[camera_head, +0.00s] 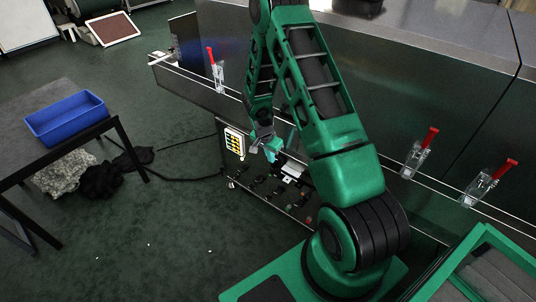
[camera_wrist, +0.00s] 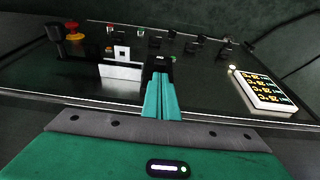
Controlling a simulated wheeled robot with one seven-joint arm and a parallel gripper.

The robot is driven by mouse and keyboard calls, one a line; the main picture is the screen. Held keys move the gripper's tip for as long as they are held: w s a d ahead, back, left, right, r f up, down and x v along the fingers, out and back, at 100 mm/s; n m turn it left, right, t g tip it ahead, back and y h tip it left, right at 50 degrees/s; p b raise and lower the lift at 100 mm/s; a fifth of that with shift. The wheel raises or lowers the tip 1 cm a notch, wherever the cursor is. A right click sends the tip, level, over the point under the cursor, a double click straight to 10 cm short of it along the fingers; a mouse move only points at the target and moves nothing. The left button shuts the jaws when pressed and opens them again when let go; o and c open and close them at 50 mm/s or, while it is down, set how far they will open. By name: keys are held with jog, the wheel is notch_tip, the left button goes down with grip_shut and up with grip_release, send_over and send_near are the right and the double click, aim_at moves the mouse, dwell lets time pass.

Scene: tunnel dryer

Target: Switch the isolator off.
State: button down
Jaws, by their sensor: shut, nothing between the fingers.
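A dark control panel (camera_head: 265,184) sits low on the side of the machine, in the middle of the head view. In the wrist view it carries several small black knobs or switches (camera_wrist: 191,47), a white plate with a dark centre (camera_wrist: 122,52) and a red knob on a yellow base (camera_wrist: 72,27) at the far left. I cannot tell which control is the isolator or how it is set. My gripper (camera_wrist: 161,78) is shut and empty, with its teal fingers pointing at the panel just below a small dark control with a green mark (camera_wrist: 164,59). Contact cannot be told.
A lit display box (camera_wrist: 262,92) stands at the panel's right in the wrist view. Red-handled clamps (camera_head: 424,146) line the machine's long rail. A table with a blue bin (camera_head: 68,118) stands at left, with dark cloth beneath. Green floor between is mostly clear, crossed by a cable.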

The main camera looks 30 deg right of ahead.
aim_at(273, 166)
jog(key=shift+x, duration=2.1)
